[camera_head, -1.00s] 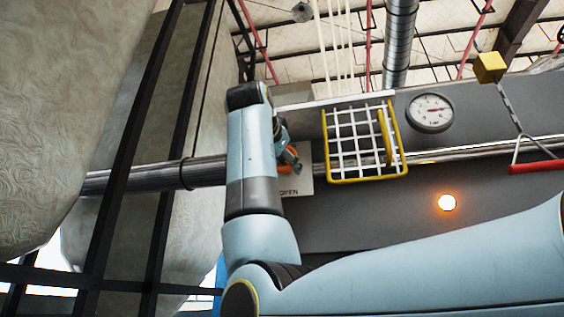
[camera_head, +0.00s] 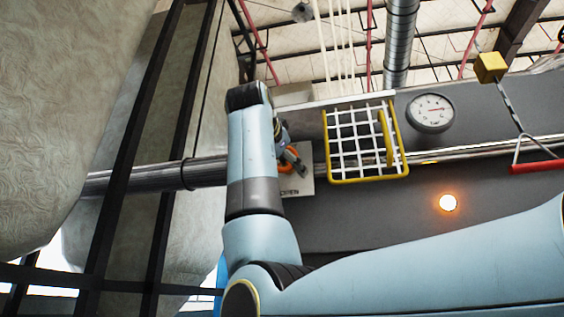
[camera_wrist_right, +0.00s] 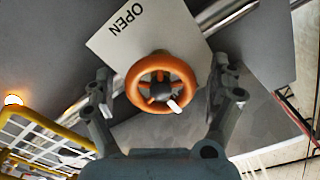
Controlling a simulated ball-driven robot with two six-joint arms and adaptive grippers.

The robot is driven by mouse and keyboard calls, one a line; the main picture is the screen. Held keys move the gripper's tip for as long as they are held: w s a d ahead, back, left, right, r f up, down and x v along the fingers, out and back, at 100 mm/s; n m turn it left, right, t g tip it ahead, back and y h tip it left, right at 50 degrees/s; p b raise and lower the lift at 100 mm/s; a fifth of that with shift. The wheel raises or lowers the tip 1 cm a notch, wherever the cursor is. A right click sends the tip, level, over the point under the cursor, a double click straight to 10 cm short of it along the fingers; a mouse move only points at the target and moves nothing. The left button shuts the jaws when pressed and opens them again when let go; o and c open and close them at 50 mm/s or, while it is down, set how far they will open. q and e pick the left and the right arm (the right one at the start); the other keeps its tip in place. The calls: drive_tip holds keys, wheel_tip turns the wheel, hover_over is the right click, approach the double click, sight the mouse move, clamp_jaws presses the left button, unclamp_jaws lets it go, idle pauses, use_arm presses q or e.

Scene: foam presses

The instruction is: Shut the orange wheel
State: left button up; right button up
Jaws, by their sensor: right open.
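In the right wrist view, the orange wheel (camera_wrist_right: 133,86) faces me in the middle, with a dark hub and a short pale pointer toward its lower right. My right gripper (camera_wrist_right: 160,76) is open, with one finger on either side of the wheel and visible gaps between them. Whether the fingertips reach the depth of the rim I cannot tell. In the head view, my right forearm hides most of the wheel; a small orange part (camera_head: 286,168) shows beside my right gripper (camera_head: 290,155). My left gripper is not in view.
A white plate marked OPEN (camera_wrist_right: 118,42) lies behind the wheel. A yellow-rimmed wire basket (camera_head: 368,180), a gauge (camera_head: 430,113), a lit orange lamp (camera_head: 448,202) and a red pull handle (camera_head: 537,167) are to the right. A metal pipe (camera_head: 130,178) runs behind my arm.

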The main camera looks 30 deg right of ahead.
drive_tip(key=v, duration=0.7)
drive_tip(key=shift+a, duration=0.2)
drive_tip(key=shift+s, duration=0.1)
